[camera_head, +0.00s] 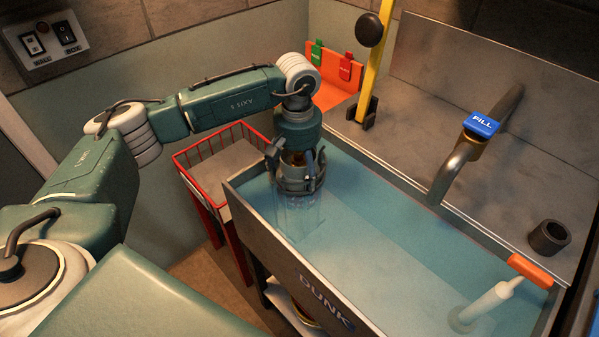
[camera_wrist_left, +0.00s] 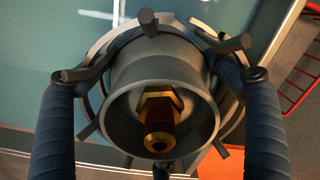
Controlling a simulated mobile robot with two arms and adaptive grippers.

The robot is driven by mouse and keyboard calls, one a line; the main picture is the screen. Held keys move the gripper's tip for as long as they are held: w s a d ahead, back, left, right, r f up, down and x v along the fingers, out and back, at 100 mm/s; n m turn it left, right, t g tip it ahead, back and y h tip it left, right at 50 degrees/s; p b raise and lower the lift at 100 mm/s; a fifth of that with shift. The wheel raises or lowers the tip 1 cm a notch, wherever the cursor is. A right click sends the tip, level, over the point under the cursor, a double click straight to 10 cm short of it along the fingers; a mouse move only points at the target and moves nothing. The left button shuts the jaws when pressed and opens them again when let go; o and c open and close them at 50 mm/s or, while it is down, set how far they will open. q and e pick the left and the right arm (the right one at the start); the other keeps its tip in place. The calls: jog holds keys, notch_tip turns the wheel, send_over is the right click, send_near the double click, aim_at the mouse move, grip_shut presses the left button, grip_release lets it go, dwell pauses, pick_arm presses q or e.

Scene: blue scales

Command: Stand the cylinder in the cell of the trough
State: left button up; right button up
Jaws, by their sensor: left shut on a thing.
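The trough (camera_head: 312,282), marked DUNK, is filled with clear blue water. My left gripper (camera_head: 298,178) is over its near left end, pointing down. It is shut around the top of the cylinder (camera_wrist_left: 165,62), a grey collar with a brass valve in its middle, seen end-on in the left wrist view. My left gripper's dark fingers (camera_wrist_left: 160,78) lie on both sides of the collar. Below the gripper, a faint clear upright shape (camera_head: 299,218) shows in the water. I cannot tell whether it is the cell or the cylinder's lower part. My right gripper is not in view.
A red wire basket stand (camera_head: 205,150) stands left of the trough. Behind are a tap with a blue FILL tag (camera_head: 482,124), a yellow upright post (camera_head: 376,75) and a dark ring (camera_head: 549,237).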

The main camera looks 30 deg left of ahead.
pick_arm(q)
jog(key=shift+s+a+f, duration=0.25)
jog(key=shift+a+f, duration=0.05)
jog(key=shift+a, duration=0.1)
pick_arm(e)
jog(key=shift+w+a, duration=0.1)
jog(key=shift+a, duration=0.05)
pick_arm(q)
jog(key=o, duration=1.6)
jog(key=shift+o, duration=0.2)
jog(key=shift+a, duration=0.1)
